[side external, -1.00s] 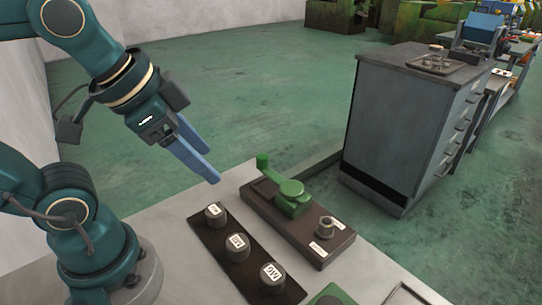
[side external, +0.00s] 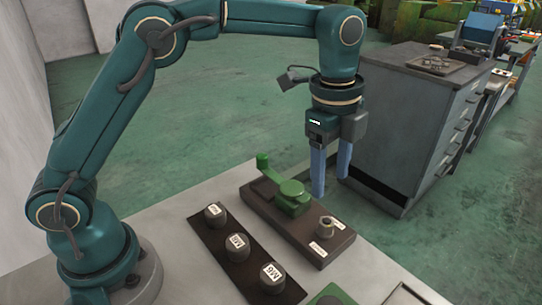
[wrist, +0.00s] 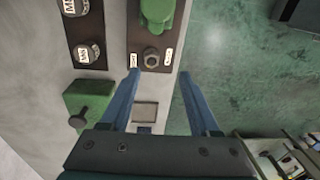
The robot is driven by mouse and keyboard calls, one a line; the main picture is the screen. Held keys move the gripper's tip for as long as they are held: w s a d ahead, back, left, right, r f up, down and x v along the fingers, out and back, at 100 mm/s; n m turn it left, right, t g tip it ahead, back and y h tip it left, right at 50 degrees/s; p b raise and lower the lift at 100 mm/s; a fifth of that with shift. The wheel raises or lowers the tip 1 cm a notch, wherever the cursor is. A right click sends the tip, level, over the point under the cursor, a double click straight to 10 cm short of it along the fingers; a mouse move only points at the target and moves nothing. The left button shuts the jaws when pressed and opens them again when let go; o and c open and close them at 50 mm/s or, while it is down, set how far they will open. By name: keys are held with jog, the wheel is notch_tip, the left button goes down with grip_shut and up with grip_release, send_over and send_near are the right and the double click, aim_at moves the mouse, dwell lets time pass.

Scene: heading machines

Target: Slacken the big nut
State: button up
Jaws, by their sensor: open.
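The big nut (side external: 326,224) is a grey metal nut on the near right end of a brown board (side external: 262,212), between two white labels. In the wrist view the nut (wrist: 151,57) lies just past the fingertips, a little left of the middle of the gap. My gripper (side external: 331,184) points straight down with its two blue fingers apart and empty. It hangs above the level of the board, near the nut and touching nothing. In the wrist view the gripper (wrist: 160,74) shows a wide gap.
A green part with a raised handle (side external: 291,196) stands on the same board beside the nut. Several labelled grey sockets (side external: 237,247) stand on a dark strip to the left. A green block with a dark knob (wrist: 85,105) is nearby. A grey cabinet (side external: 410,130) stands behind.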

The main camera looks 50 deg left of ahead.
aim_at(327, 221)
jog(key=shift+g, duration=0.5)
jog(key=f, duration=0.2)
jog(key=d+f, duration=0.1)
jog(key=f, duration=0.1)
jog(key=shift+s+d, duration=0.1)
jog(key=shift+s, duration=0.2)
jog(key=shift+f, duration=2.35)
grip_shut()
